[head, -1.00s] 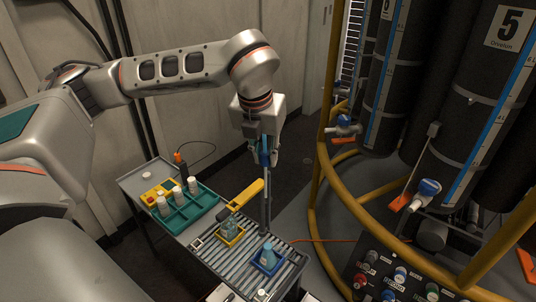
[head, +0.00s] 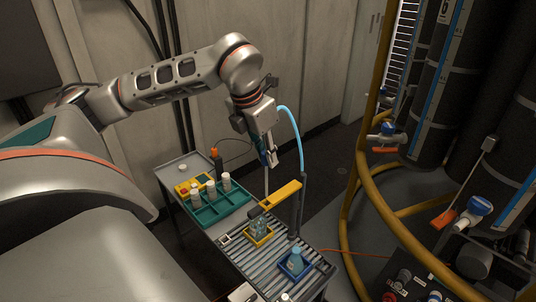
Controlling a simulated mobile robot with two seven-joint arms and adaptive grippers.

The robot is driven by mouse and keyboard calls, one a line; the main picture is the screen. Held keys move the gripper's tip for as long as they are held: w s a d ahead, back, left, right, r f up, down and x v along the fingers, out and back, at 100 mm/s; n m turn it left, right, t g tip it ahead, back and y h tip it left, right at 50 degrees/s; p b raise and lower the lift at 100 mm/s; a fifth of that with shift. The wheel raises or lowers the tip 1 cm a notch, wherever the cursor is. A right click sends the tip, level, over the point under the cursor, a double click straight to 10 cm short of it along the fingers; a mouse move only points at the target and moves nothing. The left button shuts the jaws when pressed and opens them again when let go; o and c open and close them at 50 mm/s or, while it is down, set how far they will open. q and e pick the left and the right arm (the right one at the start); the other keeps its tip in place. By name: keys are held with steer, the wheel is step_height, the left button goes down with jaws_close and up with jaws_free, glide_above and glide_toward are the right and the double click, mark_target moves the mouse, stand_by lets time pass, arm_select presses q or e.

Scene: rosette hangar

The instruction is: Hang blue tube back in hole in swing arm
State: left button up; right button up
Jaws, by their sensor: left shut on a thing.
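My left gripper (head: 268,157) is shut on the blue tube (head: 293,125). The tube arcs from the top of a dark upright post (head: 300,205) up behind my gripper. A thin pale length, which looks like the tube's lower end, hangs below my fingers towards the yellow swing arm (head: 283,194). The swing arm reaches left from the post, over the roller table. Its hole is too small to make out, and I cannot tell whether the tube's tip touches the arm. My right gripper is not in view.
Under the swing arm, a bottle stands in a yellow holder (head: 258,237); a blue bottle stands in a blue holder (head: 295,266) on the rollers. A teal rack (head: 222,212) with white bottles is at left. Yellow railings (head: 352,215) and dark cylinders (head: 445,90) stand right.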

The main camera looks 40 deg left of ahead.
mark_target(267, 166)
arm_select(q)
steer(key=shift+f+b, duration=0.3)
steer(key=shift+f, duration=0.55)
steer(key=shift+r, duration=0.25)
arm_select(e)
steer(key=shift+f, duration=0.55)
arm_select(q)
steer(key=shift+f, duration=0.35)
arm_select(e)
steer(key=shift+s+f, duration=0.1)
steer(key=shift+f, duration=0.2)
arm_select(q)
steer(key=shift+f, duration=0.2)
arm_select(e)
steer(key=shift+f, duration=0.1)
arm_select(q)
steer(key=shift+f+b, duration=0.75)
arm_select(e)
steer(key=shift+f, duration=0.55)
arm_select(q)
steer(key=shift+f, duration=0.25)
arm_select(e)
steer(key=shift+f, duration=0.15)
